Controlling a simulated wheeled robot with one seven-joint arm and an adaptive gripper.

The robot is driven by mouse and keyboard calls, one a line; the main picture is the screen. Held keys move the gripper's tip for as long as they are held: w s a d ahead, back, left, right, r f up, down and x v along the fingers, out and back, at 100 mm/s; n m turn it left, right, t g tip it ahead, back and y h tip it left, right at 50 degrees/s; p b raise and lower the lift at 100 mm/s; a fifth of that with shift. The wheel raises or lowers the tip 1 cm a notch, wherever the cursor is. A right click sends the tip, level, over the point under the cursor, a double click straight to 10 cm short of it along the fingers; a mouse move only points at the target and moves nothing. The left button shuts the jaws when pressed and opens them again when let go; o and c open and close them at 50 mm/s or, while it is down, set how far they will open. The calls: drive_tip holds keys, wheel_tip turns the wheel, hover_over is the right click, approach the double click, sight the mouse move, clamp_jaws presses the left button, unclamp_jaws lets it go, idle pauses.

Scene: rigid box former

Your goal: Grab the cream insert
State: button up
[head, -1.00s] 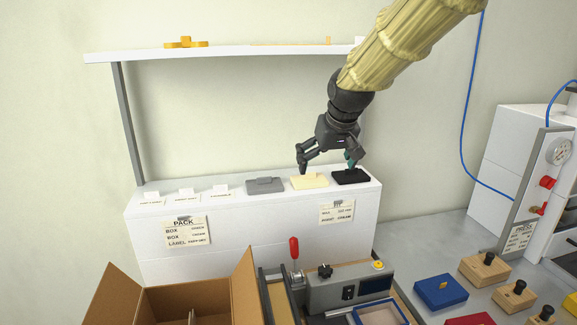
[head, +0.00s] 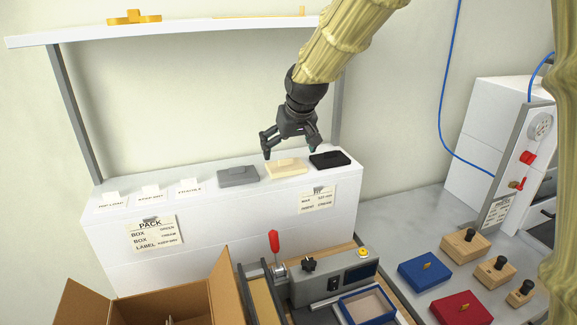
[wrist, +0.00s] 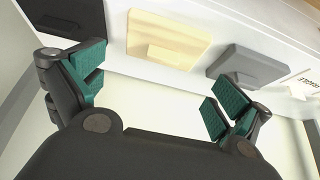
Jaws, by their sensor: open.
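The cream insert (head: 284,169) is a flat pale-yellow plate with a small raised block on top. It lies on the white ledge between the grey insert (head: 238,176) and the black insert (head: 330,160). My gripper (head: 291,148) is open and empty, just above and behind the cream insert, apart from it as far as I can tell. In the wrist view the cream insert (wrist: 170,38) lies beyond the spread green finger pads, with the black insert (wrist: 62,35) to the left and the grey one (wrist: 245,70) to the right.
White label cards (head: 150,192) stand on the ledge's left part. A shelf (head: 200,28) with an orange part runs above. Below are an open cardboard box (head: 170,305), a bench fixture with a red-handled lever (head: 274,242), and blue (head: 425,271) and red boxes.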

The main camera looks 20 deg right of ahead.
sight(286, 159)
drive_tip(key=shift+f+p, duration=0.3)
drive_tip(key=shift+f, duration=0.1)
drive_tip(key=shift+s+p+x, duration=0.1)
drive_tip(key=shift+p+x, duration=0.3)
drive_tip(key=shift+x, duration=0.75)
drive_tip(key=shift+s+p+x, duration=0.15)
drive_tip(key=shift+p+x, duration=0.25)
drive_tip(key=shift+x, duration=0.7)
drive_tip(key=shift+f, duration=0.15)
drive_tip(key=c, duration=0.4)
